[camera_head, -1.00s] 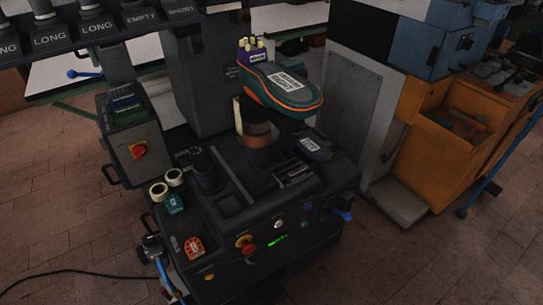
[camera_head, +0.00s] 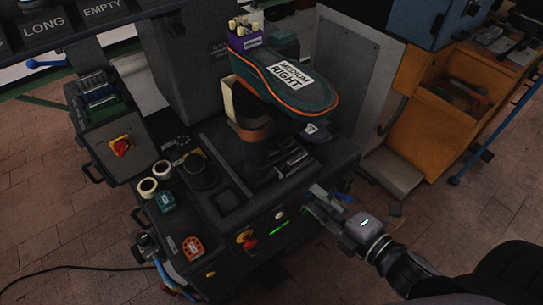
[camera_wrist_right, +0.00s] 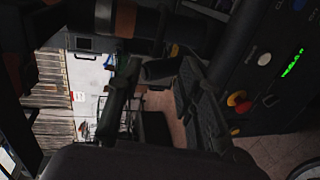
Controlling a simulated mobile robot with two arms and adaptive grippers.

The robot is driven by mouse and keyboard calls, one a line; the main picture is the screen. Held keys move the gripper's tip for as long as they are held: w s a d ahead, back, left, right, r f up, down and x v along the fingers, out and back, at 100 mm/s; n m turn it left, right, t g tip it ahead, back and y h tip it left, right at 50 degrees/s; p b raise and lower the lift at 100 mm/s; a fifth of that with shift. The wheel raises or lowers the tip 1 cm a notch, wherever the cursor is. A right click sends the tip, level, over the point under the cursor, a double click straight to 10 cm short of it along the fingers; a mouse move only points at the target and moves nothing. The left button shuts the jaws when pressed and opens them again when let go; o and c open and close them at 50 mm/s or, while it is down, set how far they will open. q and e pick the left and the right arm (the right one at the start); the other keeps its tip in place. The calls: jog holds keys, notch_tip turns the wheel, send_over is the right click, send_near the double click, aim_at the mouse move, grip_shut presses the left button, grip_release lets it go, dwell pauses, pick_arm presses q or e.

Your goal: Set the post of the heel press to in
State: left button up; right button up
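The heel press (camera_head: 235,205) is a dark machine with a brown-and-black post (camera_head: 254,135) in its middle. My right gripper (camera_head: 314,198) is at the front right corner of the press, beside a lever with a blue handle (camera_head: 344,197). In the right wrist view its two fingers stand apart (camera_wrist_right: 157,88), with a dark rounded part showing between them. Contact with the lever cannot be told. My left gripper is out of view.
The press front has a red-and-yellow knob (camera_head: 246,239) and a green display (camera_head: 279,228). Tape rolls (camera_head: 154,178) lie on its left side. A control box with a red switch (camera_head: 121,146) stands at left, an orange cabinet (camera_head: 440,115) at right. Floor in front is open.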

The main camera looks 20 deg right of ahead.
aim_at(274, 161)
jog(key=p+x, duration=0.2)
jog(key=x, duration=1.5)
jog(key=shift+c, duration=0.5)
grip_shut()
jog(key=shift+f, duration=0.1)
